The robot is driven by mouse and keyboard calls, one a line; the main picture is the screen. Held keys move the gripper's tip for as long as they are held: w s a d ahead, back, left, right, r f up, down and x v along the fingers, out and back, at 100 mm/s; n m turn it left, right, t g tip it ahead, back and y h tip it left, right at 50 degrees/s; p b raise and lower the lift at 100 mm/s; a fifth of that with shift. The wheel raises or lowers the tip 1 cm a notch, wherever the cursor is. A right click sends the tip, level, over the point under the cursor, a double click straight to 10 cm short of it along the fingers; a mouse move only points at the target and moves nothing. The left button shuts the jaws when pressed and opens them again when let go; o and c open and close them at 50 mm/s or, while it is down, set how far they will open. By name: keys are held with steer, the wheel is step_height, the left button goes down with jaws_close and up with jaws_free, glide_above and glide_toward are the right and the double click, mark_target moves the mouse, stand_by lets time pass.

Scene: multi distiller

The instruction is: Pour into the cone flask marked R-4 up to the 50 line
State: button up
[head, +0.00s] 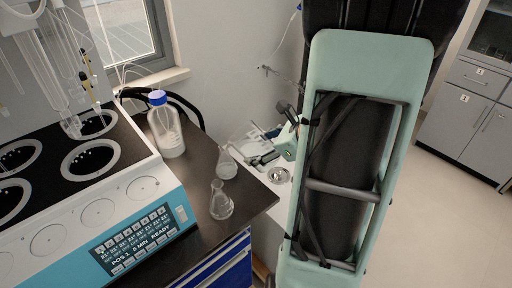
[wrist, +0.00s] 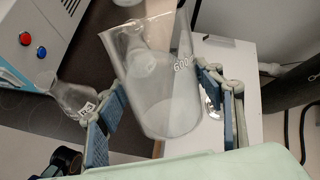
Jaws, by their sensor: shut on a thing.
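My gripper (wrist: 165,102) is shut on a large clear glass beaker (wrist: 160,75) in the wrist view, with a finger pad on each side. The beaker carries a white 600 mark and looks tilted in this view; a paler area shows in its lower part, but I cannot tell the liquid level. A cone flask (wrist: 72,97) with a small white label stands left of the gripper, apart from the beaker; its label starts with R. In the head view, two clear cone flasks, a front one (head: 220,203) and a rear one (head: 227,164), stand near the dark bench's edge.
A blue and white distiller (head: 110,215) with a lit panel fills the left of the head view. A blue-capped bottle (head: 165,130) stands behind the flasks. Small instruments and a metal dish (head: 279,175) lie on a white surface beyond. Grey cabinets (head: 465,125) stand far right.

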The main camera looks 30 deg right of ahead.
mark_target(268, 143)
steer(key=shift+s+d+r+p, duration=0.35)
steer(key=shift+r, duration=0.25)
steer(key=shift+s+d+r+p, duration=0.3)
steer(key=shift+d+r+p, duration=0.05)
steer(key=shift+r, duration=0.2)
steer(key=shift+s+d+r, duration=0.1)
steer(key=shift+s+d, duration=0.1)
steer(key=shift+s, duration=0.1)
steer(key=f+b, duration=0.1)
steer(key=b, duration=0.2)
steer(key=shift+w+f+t, duration=0.1)
steer(key=shift+f+t, duration=0.2)
steer(key=f+t+y+b, duration=0.1)
steer(key=b, duration=0.3)
steer(key=shift+w+a+f+m+b, duration=0.1)
steer(key=shift+f+m+b, duration=0.1)
steer(key=shift+m+b, duration=0.1)
steer(key=shift+f+t+y+b, duration=0.15)
steer(key=shift+t+y+b, duration=0.3)
steer(key=shift+b, duration=0.3)
steer(key=shift+a, duration=0.1)
steer(key=shift+r, duration=0.25)
